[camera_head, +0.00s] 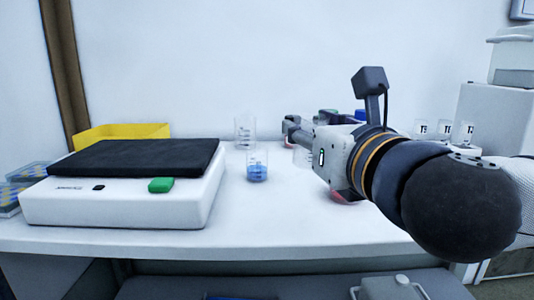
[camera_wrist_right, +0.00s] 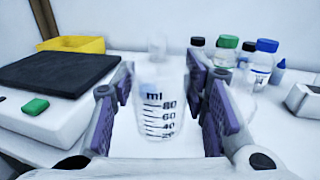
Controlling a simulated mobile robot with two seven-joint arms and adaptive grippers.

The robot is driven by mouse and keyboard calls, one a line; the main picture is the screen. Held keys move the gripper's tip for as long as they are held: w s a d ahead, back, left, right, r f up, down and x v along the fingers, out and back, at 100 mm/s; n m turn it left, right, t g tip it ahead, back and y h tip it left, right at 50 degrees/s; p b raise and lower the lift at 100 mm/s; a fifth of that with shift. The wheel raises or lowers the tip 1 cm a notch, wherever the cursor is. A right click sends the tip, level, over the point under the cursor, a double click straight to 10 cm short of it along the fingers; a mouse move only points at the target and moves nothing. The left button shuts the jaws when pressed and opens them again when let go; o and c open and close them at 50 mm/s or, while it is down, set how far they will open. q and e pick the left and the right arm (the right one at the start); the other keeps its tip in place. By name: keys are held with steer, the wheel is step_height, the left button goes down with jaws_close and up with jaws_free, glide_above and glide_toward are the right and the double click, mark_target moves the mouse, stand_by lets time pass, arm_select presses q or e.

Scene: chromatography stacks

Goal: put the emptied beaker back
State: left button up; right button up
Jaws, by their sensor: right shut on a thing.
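My right gripper (camera_wrist_right: 160,105) is shut on a clear beaker (camera_wrist_right: 158,118) with black ml marks; it looks empty and upright in the wrist view. In the head view my right gripper (camera_head: 291,130) reaches in from the right, over the bench, and its own body hides most of the held beaker. A beaker with blue liquid (camera_head: 257,170) stands on the bench to the left of the gripper. Another clear beaker (camera_head: 245,131) stands behind it, apart from the gripper. My left gripper is not in view.
A white device with a black top (camera_head: 125,200) and green button fills the bench's left side. A yellow tray (camera_head: 120,132) is behind it. Capped bottles (camera_wrist_right: 263,62) stand at the right in the wrist view. The bench front (camera_head: 270,230) is clear.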

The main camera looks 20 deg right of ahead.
steer(key=w+f+b, duration=0.1)
steer(key=w+f, duration=0.1)
steer(key=w+a+f+b, duration=0.1)
steer(key=w+f, duration=0.1)
steer(key=f, duration=0.1)
steer(key=w+a+f, duration=0.1)
steer(key=w+f, duration=0.1)
steer(key=w, duration=0.1)
steer(key=shift+f+b, duration=0.25)
steer(key=shift+b, duration=0.15)
steer(key=f, duration=0.2)
steer(key=f+b, duration=0.1)
steer(key=shift+w+f, duration=0.2)
steer(key=shift+f, duration=0.15)
steer(key=shift+r, duration=0.2)
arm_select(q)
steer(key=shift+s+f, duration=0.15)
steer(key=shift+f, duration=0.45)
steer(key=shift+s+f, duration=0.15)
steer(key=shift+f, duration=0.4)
arm_select(e)
steer(key=shift+f, duration=0.1)
steer(key=o, duration=1.2)
